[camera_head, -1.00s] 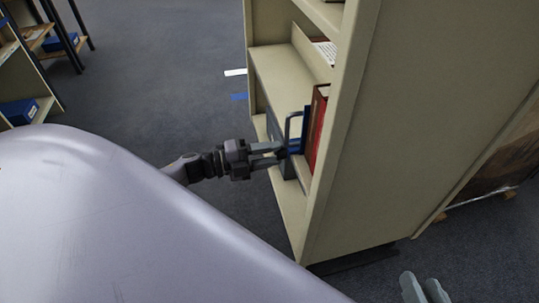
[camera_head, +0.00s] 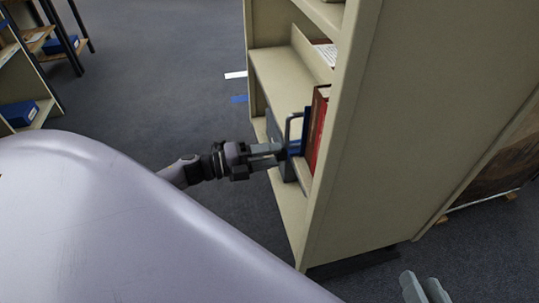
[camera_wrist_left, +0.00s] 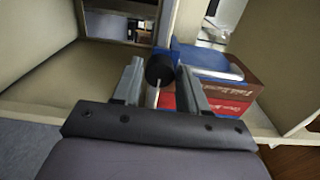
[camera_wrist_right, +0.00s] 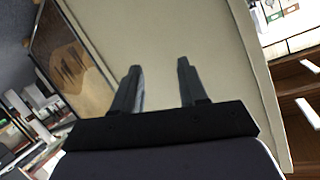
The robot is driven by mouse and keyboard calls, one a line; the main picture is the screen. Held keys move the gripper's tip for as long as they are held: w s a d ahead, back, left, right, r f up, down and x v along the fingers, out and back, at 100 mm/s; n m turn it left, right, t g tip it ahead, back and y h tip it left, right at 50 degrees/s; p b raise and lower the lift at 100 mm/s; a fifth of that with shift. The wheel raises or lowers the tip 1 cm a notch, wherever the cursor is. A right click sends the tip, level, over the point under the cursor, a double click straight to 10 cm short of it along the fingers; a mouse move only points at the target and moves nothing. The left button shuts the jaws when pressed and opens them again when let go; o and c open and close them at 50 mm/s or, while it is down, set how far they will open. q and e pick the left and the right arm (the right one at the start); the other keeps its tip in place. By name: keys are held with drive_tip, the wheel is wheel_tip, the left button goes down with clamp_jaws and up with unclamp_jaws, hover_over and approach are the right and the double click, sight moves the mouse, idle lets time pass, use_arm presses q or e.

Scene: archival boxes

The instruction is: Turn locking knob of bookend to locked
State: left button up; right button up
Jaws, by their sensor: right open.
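The bookend (camera_head: 291,124), a grey looped frame, stands on a shelf beside the books in the head view. Its black round knob (camera_wrist_left: 160,69), on a thin pale stem, shows in the left wrist view. My left gripper (camera_head: 282,153) reaches in at the shelf's front. In the left wrist view my left gripper (camera_wrist_left: 160,75) is open, with one finger on each side of the knob and no clear grip on it. The knob is hidden in the head view. My right gripper (camera_head: 425,287) is open and empty, low at the right, outside the shelf unit.
Red books (camera_head: 317,128) stand right of the bookend; red and blue volumes (camera_wrist_left: 217,84) lie close beside my left fingers. The beige shelf side panel (camera_head: 430,110) stands between my arms. Open floor (camera_head: 160,90) lies to the left.

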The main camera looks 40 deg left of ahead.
use_arm(q)
drive_tip(key=shift+o, duration=0.9)
use_arm(e)
drive_tip(key=shift+f, duration=0.1)
use_arm(q)
drive_tip(key=p+v, duration=0.1)
drive_tip(key=v, duration=0.6)
use_arm(e)
drive_tip(key=shift+s+d+h, duration=0.15)
drive_tip(key=shift+d+h, duration=0.25)
drive_tip(key=shift+d, duration=0.25)
use_arm(q)
drive_tip(key=shift+a, duration=0.1)
use_arm(e)
drive_tip(key=shift+a+r, duration=0.1)
drive_tip(key=shift+r, duration=0.1)
